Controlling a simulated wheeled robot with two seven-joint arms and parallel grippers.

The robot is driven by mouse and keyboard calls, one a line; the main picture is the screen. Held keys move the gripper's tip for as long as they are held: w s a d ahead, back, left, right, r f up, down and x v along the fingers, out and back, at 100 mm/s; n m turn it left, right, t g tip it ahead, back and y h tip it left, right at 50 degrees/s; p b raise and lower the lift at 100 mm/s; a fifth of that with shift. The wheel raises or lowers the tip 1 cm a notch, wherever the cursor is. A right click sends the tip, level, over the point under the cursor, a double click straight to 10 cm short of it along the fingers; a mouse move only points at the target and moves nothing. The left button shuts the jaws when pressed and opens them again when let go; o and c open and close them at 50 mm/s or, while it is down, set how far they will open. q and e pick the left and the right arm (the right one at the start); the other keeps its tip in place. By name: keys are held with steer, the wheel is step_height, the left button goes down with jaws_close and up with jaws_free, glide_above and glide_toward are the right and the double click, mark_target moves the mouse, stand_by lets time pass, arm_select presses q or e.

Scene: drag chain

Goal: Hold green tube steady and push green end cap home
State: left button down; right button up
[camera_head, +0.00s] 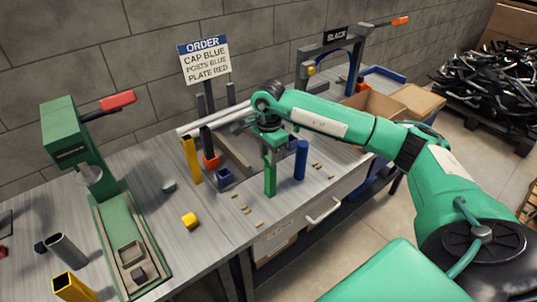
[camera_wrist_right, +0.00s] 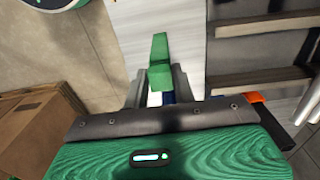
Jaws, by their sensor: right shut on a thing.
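The green tube (camera_head: 270,178) stands upright on the table in the head view, below my right gripper (camera_head: 270,145). In the wrist view my right gripper (camera_wrist_right: 158,88) is shut on a small green block, which looks like the green end cap (camera_wrist_right: 160,78). A narrower green length, the green tube (camera_wrist_right: 160,48), runs on beyond it. The cap appears in line with the tube's top; whether it is fully seated, I cannot tell. The fingers and wrist partly hide the joint in the head view. My left gripper is not in view.
A blue tube (camera_head: 301,160) stands just right of the green one. Small tan pieces (camera_head: 245,210) lie near the table's front edge. A green press (camera_head: 75,150) stands at far left.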

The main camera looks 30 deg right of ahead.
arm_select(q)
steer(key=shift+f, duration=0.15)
arm_select(e)
steer(key=shift+f, duration=0.2)
steer(key=o, duration=1)
steer(key=shift+r, duration=0.15)
steer(key=shift+r, duration=0.3)
arm_select(q)
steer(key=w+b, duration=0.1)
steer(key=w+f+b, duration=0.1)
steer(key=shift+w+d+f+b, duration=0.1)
steer(key=shift+b, duration=0.2)
arm_select(e)
step_height(320, 180, up, 13)
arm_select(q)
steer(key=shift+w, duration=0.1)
